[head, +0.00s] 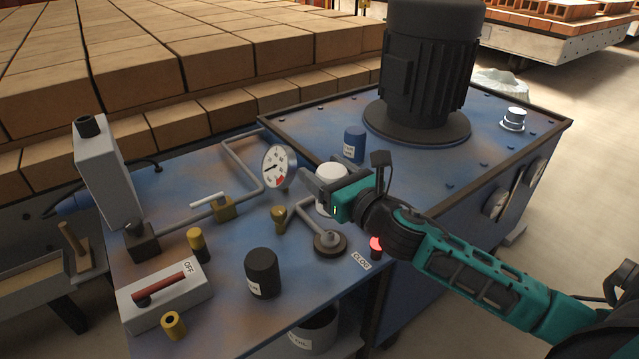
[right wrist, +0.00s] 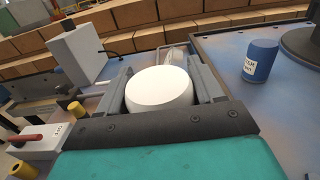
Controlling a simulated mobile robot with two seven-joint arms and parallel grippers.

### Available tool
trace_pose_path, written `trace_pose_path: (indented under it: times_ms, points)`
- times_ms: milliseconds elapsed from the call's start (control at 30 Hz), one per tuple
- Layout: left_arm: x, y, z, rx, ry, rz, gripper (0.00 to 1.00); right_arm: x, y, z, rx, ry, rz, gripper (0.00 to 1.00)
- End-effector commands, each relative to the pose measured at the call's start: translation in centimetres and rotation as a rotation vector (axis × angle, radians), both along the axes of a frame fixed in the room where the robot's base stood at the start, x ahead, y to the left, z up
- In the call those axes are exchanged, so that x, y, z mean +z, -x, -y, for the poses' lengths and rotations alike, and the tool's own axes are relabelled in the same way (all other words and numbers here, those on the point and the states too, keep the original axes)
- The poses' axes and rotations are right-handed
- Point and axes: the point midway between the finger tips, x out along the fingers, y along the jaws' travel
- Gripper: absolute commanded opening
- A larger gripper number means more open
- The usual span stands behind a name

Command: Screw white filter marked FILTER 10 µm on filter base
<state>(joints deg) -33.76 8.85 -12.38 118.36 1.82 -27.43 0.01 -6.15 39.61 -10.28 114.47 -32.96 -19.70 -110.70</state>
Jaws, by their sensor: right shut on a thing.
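A dark round base with a pipe bend (head: 329,242), likely the filter base, sits on the bench in front of the gripper. My left gripper is not in view.
A black canister (head: 262,272) and a blue canister (head: 355,143) stand on the blue unit. A pressure gauge (head: 279,166) and pipes are left of the gripper. A red lamp (head: 376,244) glows beside a CLOG label. A large dark motor (head: 425,70) stands behind.

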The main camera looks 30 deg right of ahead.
Motion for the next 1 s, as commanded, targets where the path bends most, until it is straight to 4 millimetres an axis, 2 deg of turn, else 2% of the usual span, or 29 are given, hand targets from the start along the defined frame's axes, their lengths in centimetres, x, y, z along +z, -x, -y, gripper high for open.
trace_pose_path:
  times_ms: [500,1000]
  points:
    - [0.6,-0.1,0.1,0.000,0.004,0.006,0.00,0.2,-0.1,0.2,-0.001,-0.001,0.002,0.26]
    - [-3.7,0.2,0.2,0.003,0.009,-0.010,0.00,-4.6,-0.1,0.2,-0.001,-0.001,0.003,0.26]
